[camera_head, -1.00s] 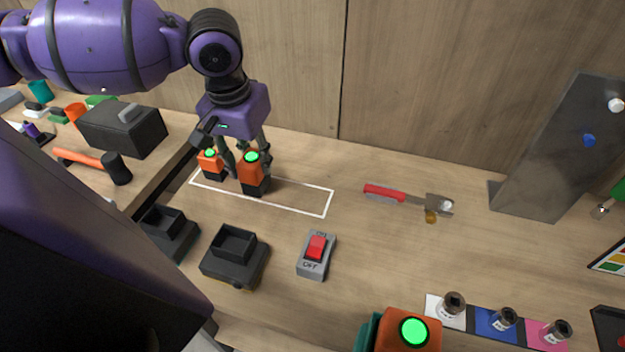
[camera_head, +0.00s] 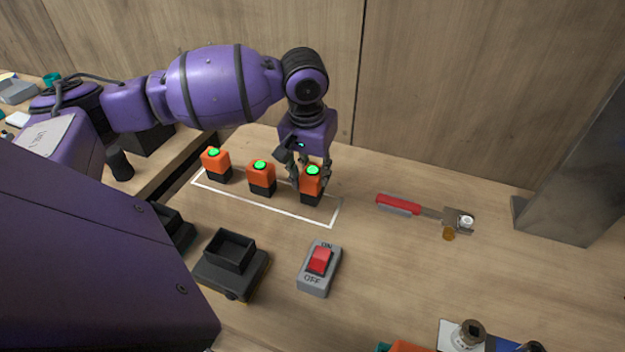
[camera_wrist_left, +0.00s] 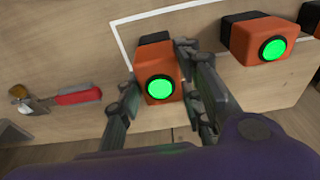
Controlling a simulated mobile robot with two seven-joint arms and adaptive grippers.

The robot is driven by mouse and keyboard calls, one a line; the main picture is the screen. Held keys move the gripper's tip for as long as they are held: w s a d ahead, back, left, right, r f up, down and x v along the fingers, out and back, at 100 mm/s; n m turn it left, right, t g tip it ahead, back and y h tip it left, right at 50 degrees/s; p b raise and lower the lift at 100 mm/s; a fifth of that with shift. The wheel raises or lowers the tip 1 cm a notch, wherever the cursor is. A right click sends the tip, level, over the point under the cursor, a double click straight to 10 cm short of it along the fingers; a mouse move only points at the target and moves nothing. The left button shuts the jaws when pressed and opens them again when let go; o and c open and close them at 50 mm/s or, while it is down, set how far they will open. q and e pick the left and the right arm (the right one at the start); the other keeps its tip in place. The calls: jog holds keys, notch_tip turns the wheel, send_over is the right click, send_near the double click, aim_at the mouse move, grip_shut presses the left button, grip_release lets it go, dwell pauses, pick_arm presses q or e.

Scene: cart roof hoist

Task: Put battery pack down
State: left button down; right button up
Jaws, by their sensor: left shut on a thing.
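My left gripper (camera_head: 311,178) is shut on an orange and black battery pack (camera_head: 312,182) with a lit green top. The pack is upright at the right end of the white outlined rectangle (camera_head: 270,207); whether its base touches the table I cannot tell. In the left wrist view the pack (camera_wrist_left: 156,68) sits between the two fingers (camera_wrist_left: 160,80), inside the outline's corner. Two similar packs stand in the outline to the left, a middle one (camera_head: 261,178) and a left one (camera_head: 216,164). My right gripper is not in view.
A black, open-topped dock (camera_head: 232,250) and a grey switch box (camera_head: 320,268) with a red rocker stand in front of the outline. A red-handled tool (camera_head: 400,205) lies to the right, before a grey metal panel (camera_head: 560,190). Bare table lies between the outline and the tool.

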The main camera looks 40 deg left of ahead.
pick_arm(q)
jog(key=shift+f, duration=1.15)
jog(key=shift+f, duration=0.1)
jog(key=c, duration=1.2)
grip_release()
jog(key=shift+f, duration=0.1)
jog(key=r, duration=0.4)
jog(key=s+r, duration=0.1)
jog(key=r, duration=0.3)
jog(key=s+r+p, duration=0.1)
jog(key=r, duration=0.3)
jog(key=shift+d+r, duration=0.1)
jog(key=shift+d, duration=0.1)
